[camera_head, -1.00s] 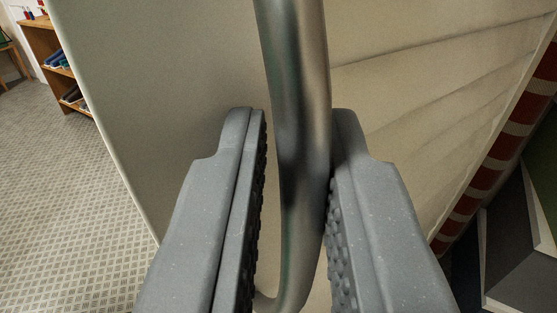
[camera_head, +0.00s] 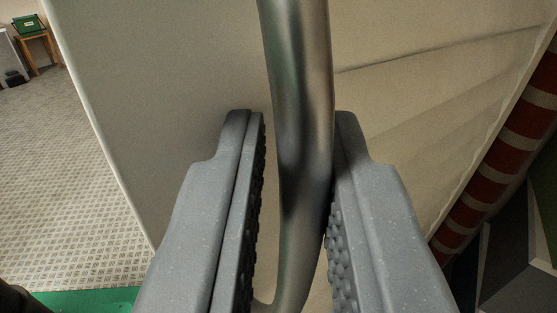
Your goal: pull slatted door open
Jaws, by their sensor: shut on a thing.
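The slatted door (camera_head: 170,90) is a pale beige panel that fills the middle of the view. Shallow slanting slats show on its right part. A curved metal bar handle (camera_head: 300,110) stands out from the door and runs down between my fingers. My gripper (camera_head: 292,150) is shut on the handle, with a grey finger on each side. The right finger lies against the bar; a narrow gap shows at the left finger. The handle's upper end is out of view.
The door's free edge runs down the left, with patterned floor (camera_head: 70,150) beyond it. A green patch (camera_head: 90,299) lies at lower left. A green box (camera_head: 28,24) sits on a small wooden table at far left. A red-and-white striped post (camera_head: 505,145) stands close on the right.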

